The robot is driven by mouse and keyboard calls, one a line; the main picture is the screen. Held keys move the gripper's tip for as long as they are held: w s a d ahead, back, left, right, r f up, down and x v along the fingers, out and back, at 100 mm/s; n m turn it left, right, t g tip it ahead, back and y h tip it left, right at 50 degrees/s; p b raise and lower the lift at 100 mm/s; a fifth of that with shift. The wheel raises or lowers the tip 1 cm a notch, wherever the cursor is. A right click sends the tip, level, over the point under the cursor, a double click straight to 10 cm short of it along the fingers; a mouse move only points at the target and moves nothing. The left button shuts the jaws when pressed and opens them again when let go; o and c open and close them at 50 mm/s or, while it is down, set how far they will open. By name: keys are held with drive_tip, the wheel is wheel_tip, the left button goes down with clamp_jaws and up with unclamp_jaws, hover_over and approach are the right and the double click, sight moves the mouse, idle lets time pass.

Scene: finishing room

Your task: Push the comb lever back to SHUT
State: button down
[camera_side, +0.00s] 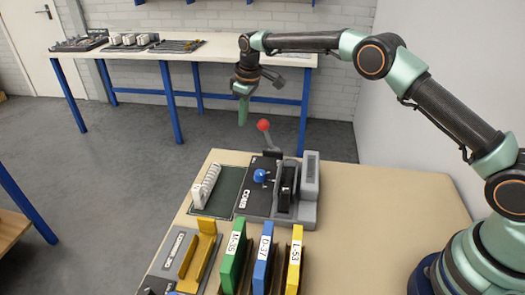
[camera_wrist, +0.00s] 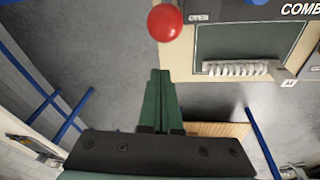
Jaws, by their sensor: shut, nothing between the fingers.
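The comb lever (camera_side: 269,139) has a red ball knob (camera_side: 263,125) on a thin grey rod. It rises from the back of the grey and black comb machine (camera_side: 288,192) on the table. The rod stands nearly upright, leaning a little left. My gripper (camera_side: 243,112) is shut and empty, pointing down, above and just left of the knob in the side view. In the wrist view the red knob (camera_wrist: 165,22) lies just beyond the tips of my shut green fingers (camera_wrist: 160,78), with no contact visible. The SHUT marking cannot be read.
A white comb-like strip (camera_side: 206,186) lies on a dark mat left of the machine. A blue knob (camera_side: 261,175) sits on the machine. Green, blue and yellow upright binders (camera_side: 263,262) stand in front. The table's right side (camera_side: 390,200) is clear.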

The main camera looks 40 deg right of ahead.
sight(269, 140)
drive_tip(key=shift+s+d+r, duration=0.1)
drive_tip(key=shift+s+d, duration=0.35)
drive_tip(key=shift+s, duration=0.25)
drive_tip(key=shift+s+d+r, duration=0.1)
drive_tip(key=shift+s+d, duration=0.35)
drive_tip(key=shift+s, duration=0.25)
drive_tip(key=shift+s+d+r, duration=0.3)
drive_tip(key=shift+s+d, duration=0.3)
drive_tip(key=shift+s+d+r, duration=0.25)
drive_tip(key=shift+s+d, duration=0.3)
